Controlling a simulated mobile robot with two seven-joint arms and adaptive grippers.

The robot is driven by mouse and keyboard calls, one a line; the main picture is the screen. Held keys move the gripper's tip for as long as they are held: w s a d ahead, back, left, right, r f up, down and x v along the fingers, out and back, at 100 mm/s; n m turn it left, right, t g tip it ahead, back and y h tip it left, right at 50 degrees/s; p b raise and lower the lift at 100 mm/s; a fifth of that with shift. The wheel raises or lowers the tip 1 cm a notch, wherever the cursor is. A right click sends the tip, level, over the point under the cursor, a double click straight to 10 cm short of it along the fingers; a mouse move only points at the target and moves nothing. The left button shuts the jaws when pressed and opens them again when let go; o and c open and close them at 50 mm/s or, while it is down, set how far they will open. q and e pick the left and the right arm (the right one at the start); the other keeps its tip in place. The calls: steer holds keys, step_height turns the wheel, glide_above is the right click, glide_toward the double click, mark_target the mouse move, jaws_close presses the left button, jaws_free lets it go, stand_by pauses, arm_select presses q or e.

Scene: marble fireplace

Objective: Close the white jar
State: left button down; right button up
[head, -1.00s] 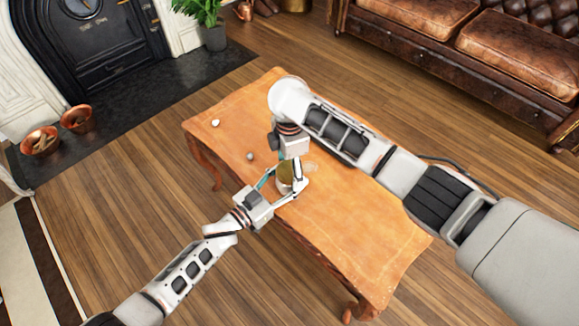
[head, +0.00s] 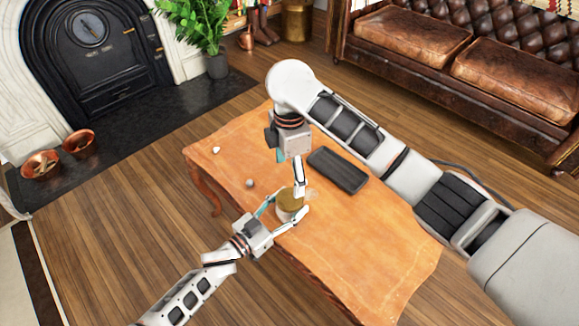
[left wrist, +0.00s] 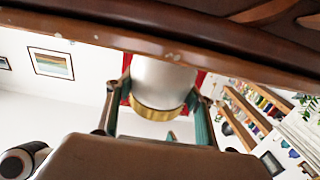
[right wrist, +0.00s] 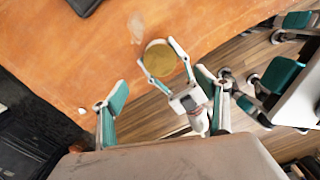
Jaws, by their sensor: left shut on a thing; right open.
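The white jar (head: 287,215) stands upright at the table's near edge, with a gold-brown round lid (head: 290,199) at its top. In the left wrist view the jar's white body (left wrist: 162,76) has the gold lid (left wrist: 160,108) against its end; I cannot tell whether it is fully seated. My left gripper (head: 288,207) is shut around the jar's sides. My right gripper (head: 290,174) is open and empty, above the jar and toward the far side. In the right wrist view the lid (right wrist: 160,58) shows as a flat disc between the left gripper's fingers.
The wooden table (head: 370,235) is mostly clear on its right. A dark flat object (head: 338,170) lies behind the jar. Two small pale objects, one at the far left (head: 216,150) and one nearer (head: 250,183), lie on the table. A leather sofa (head: 440,60) stands beyond.

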steer(key=shift+r, duration=0.9)
arm_select(q)
steer(key=c, duration=0.8)
jaws_free()
steer(key=v, duration=1.2)
steer(key=shift+r, duration=0.15)
